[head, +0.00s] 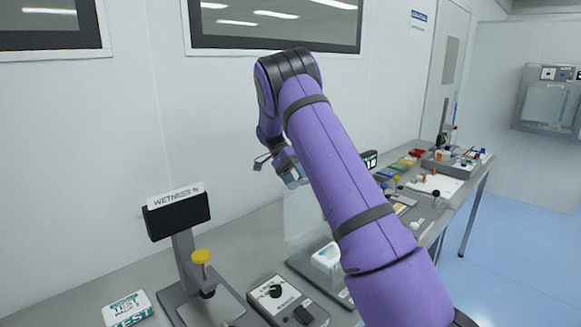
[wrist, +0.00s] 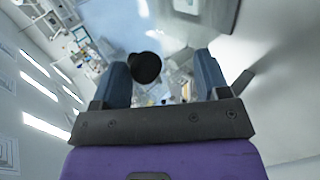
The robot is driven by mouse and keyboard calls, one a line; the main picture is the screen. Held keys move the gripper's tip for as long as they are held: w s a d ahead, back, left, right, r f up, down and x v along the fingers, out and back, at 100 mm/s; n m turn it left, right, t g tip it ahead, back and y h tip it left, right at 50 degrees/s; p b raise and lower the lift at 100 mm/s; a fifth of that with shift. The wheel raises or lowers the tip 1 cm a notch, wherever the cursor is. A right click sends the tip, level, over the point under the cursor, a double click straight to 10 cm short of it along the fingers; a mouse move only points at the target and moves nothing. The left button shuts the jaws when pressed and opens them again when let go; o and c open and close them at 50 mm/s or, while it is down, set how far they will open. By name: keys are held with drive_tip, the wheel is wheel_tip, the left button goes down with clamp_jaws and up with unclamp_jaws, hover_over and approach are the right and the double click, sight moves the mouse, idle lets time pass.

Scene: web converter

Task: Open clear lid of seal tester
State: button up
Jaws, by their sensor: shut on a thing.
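The seal tester (head: 308,268) is a low grey unit on the bench, partly hidden behind my purple arm. Its clear lid (head: 300,215) shows as a faint see-through panel standing raised above it; its edges are hard to make out. My gripper (head: 292,176) is high at the lid's upper part, pointing down and partly hidden by my arm. In the wrist view, a round black knob (wrist: 145,67) sits between the blue-grey fingers of my gripper (wrist: 160,80), nearer the left finger. My gripper is shut on this knob; its joint to the lid is not clear.
A wetness tester (head: 178,215) with a yellow knob stands to the left, beside a white test box (head: 127,310). A control box with a dial (head: 287,300) sits in front. Coloured items and a tray (head: 450,165) fill the bench's far end. The wall is close behind.

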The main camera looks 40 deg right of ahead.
drive_tip(key=v, duration=1)
drive_tip(key=shift+s, duration=0.15)
drive_tip(key=s+a+r+n+t+y, duration=0.1)
drive_tip(key=s+a+r+n+t, duration=0.35)
drive_tip(key=s+r, duration=0.4)
drive_tip(key=s+a+r+n+t, duration=0.35)
drive_tip(key=s+a+r, duration=0.25)
drive_tip(key=s, duration=0.5)
drive_tip(key=s+a+f+n+t, duration=0.2)
drive_tip(key=s+a+n+t, duration=0.1)
drive_tip(key=s, duration=0.8)
drive_tip(key=s+a+f+n+t, duration=0.3)
drive_tip(key=s+a+n, duration=0.2)
drive_tip(key=s, duration=0.7)
drive_tip(key=shift+a+t, duration=0.4)
drive_tip(key=shift+a, duration=0.5)
